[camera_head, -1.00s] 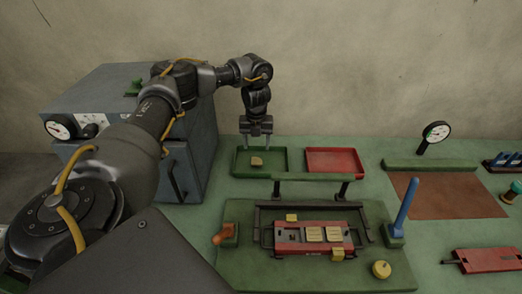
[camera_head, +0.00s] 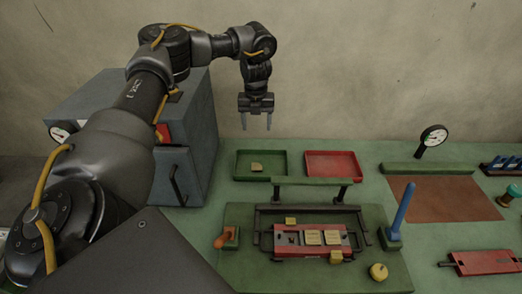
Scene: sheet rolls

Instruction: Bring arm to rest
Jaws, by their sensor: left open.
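My left arm comes in from the left, reaches up and hangs its gripper (camera_head: 257,123) down above the back of the green table. The gripper is open and empty, with its two fingers apart and pointing down. It is in the air above the green tray (camera_head: 240,174), in front of the wall. My right gripper is not in view.
A grey cabinet (camera_head: 190,150) stands at the left, partly behind my arm. A red tray (camera_head: 333,165) sits beside the green one. A green fixture (camera_head: 240,274) holds a red plate (camera_head: 287,240). A blue post (camera_head: 404,208) and a dial gauge (camera_head: 434,137) stand upright to the right.

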